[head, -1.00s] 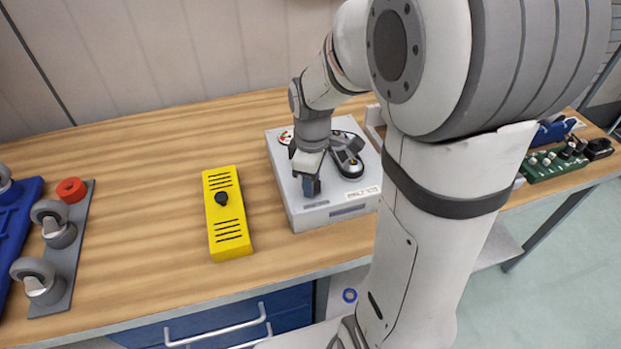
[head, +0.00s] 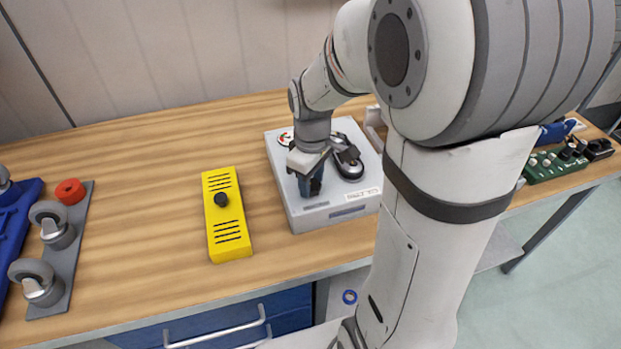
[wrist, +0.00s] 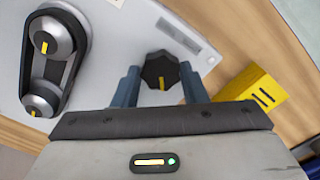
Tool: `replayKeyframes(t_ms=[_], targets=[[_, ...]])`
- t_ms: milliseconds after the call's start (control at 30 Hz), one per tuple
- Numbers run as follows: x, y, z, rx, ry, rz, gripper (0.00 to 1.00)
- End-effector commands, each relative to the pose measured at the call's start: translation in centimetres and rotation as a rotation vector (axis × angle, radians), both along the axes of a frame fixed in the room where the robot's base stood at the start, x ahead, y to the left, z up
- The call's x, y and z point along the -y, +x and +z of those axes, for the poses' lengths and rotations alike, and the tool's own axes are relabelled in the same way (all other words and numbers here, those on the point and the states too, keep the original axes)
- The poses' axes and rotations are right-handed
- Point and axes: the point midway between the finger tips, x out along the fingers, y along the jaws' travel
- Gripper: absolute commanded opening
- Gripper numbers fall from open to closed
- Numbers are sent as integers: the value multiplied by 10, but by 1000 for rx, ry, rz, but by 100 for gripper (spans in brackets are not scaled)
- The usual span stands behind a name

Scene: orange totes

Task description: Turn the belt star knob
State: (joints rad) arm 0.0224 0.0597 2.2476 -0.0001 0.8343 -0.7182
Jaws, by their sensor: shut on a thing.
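The star knob (wrist: 160,70) is black and lobed with a yellow mark; it sits on the light grey box (head: 295,205). In the wrist view my gripper (wrist: 159,84) has one blue finger on each side of the knob and is shut on it. The yellow mark points toward the gripper body. In the head view my gripper (head: 309,186) points down at the front left of the box top, and its fingers mostly hide the knob. The black belt (wrist: 72,68) loops around two silver pulleys with yellow marks, beside the knob; it also shows in the head view (head: 348,160).
A yellow slotted box (head: 226,235) with a black knob stands left of the grey box. A caster plate (head: 62,275) and red ring (head: 70,191) lie far left. A green circuit board (head: 545,168) is at right. Bare wood lies between.

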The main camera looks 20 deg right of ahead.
Motion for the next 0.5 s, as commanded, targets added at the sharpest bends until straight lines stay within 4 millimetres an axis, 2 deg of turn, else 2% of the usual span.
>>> replayKeyframes(t_ms=[67,100,333,500], targets=[[0,0,0,0,0,1,16],[0,0,0,0,0,1,42],[0,0,0,0,0,1,61],[0,0,0,0,0,1,61]])
